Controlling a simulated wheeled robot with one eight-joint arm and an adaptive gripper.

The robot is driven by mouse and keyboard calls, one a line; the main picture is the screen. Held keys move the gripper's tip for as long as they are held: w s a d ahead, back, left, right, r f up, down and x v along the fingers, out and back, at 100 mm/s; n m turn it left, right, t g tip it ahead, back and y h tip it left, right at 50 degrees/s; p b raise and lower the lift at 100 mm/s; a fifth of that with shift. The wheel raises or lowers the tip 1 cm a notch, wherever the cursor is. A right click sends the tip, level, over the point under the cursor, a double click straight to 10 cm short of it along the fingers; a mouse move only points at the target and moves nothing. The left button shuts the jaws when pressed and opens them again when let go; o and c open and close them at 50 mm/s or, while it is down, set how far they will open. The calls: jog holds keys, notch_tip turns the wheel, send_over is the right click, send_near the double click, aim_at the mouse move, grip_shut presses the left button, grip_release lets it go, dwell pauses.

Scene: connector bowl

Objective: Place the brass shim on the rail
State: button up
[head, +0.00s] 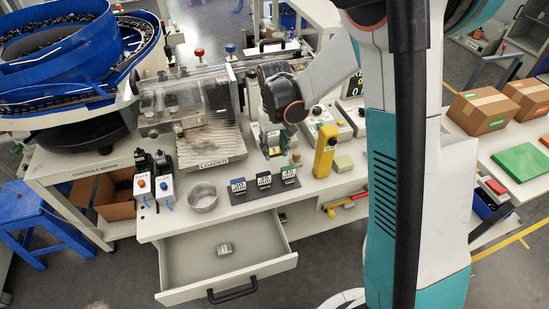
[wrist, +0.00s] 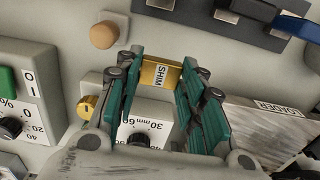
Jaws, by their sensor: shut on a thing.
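The brass shim (wrist: 160,75), a small gold block with a white SHIM label, sits between the teal fingertips of my gripper (wrist: 158,78) in the wrist view. The fingers are shut on its two sides. A grey unit with a 30–60 mm scale (wrist: 146,126) shows between the fingers, behind the shim from this view. In the head view my gripper (head: 271,142) hangs over the bench, right of the ribbed plate marked LOADER (head: 213,146); the shim is too small to make out there. I cannot tell for certain which part is the rail.
A yellow upright block (head: 325,151), a wooden knob (head: 296,157) and a dark strip with labelled blocks (head: 265,189) stand close to my gripper. A metal cup (head: 203,197) is at the front. The drawer (head: 258,238) is open, with a small metal piece (head: 225,249) inside.

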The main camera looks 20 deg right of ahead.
aim_at(275, 150)
jog(key=shift+f+b, duration=0.7)
jog(key=shift+f, duration=1.35)
jog(key=shift+f, duration=0.15)
jog(key=o, duration=0.8)
